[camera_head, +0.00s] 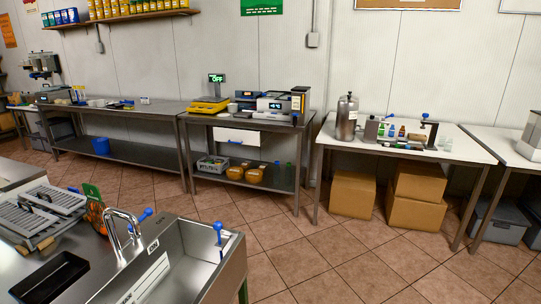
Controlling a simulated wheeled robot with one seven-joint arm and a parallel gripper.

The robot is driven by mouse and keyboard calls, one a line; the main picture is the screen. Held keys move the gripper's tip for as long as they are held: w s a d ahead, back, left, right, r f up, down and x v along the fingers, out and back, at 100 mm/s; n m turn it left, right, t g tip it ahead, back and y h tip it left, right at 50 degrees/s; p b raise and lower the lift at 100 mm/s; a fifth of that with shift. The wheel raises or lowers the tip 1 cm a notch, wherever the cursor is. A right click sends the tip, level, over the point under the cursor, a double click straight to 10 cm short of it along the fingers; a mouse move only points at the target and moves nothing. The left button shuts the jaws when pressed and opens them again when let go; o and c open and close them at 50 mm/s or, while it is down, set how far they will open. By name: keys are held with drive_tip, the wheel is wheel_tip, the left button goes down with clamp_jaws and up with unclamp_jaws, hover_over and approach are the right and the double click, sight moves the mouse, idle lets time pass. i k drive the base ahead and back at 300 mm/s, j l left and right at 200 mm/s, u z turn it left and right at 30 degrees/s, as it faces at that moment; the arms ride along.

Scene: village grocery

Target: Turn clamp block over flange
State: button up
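I cannot pick out a clamp block or a flange with certainty at this size. On the white-topped table at the right, a small grey device with an upright post and a blue knob (425,116) stands beside small bottles (391,130). A steel canister (347,118) stands to their left. In the near steel sink, a blue-topped upright piece (218,232) rises by the right wall. A blue lever (146,215) sits next to the curved tap (122,222). My gripper is not in view.
The steel sink counter (85,270) fills the near left, with a black tray (50,276) and a slatted rack (38,212). Cardboard boxes (415,197) sit under the white table. Tiled floor (310,245) is clear between.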

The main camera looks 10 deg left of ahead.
sight(73, 190)
drive_tip(key=i, duration=0.95)
drive_tip(key=i+j+z, duration=0.15)
drive_tip(key=i, duration=1.4)
drive_tip(key=i+l+u, duration=0.1)
drive_tip(key=i, duration=0.55)
drive_tip(key=i+l, duration=0.1)
drive_tip(key=i, duration=0.5)
drive_tip(key=i+j+u, duration=0.2)
drive_tip(key=i+u, duration=0.15)
drive_tip(key=u, duration=0.15)
drive_tip(key=i+u, duration=0.7)
drive_tip(key=u, duration=0.25)
drive_tip(key=i+l+u, duration=0.2)
drive_tip(key=i+u, duration=0.25)
drive_tip(key=i+j+u, duration=0.1)
drive_tip(key=i+u, duration=0.15)
drive_tip(key=u, duration=0.15)
drive_tip(key=i+u, duration=0.25)
drive_tip(key=u, duration=0.15)
drive_tip(key=i+l+u, duration=0.1)
drive_tip(key=i+u, duration=0.15)
drive_tip(key=u, duration=0.2)
drive_tip(key=i+l+u, duration=0.15)
drive_tip(key=u, duration=0.25)
drive_tip(key=i+l+u, duration=0.25)
drive_tip(key=u, duration=0.15)
